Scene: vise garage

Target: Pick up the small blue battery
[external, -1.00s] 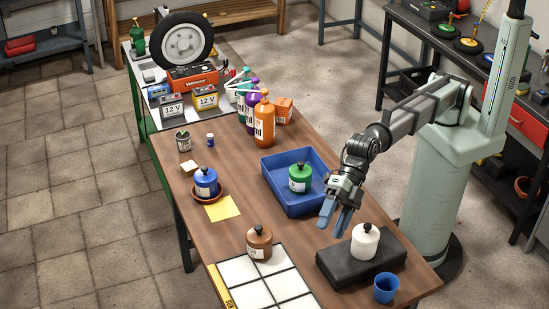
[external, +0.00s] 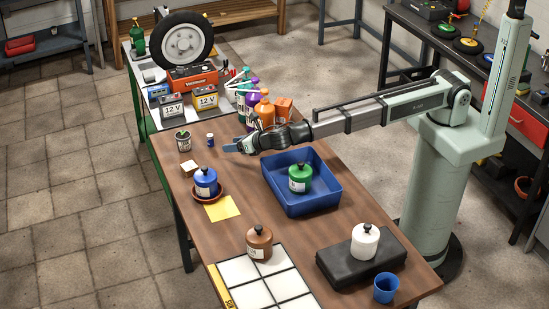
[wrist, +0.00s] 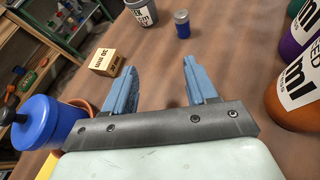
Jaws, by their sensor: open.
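The small blue battery (external: 210,140) stands upright on the brown table beside the grey plant pot. It also shows upright in the wrist view (wrist: 182,24), blue with a grey top, beyond my fingertips and a little right of the gap between them. My gripper (external: 230,147) is just in front of the battery in the external view, with its blue fingers pointing left. In the wrist view my gripper (wrist: 157,70) is open, with nothing between its fingers.
The grey pot (wrist: 142,10) is close left of the battery. Large orange (wrist: 300,92) and purple (wrist: 298,38) bottles stand at right. A blue tray (external: 318,198) holds a green bottle.

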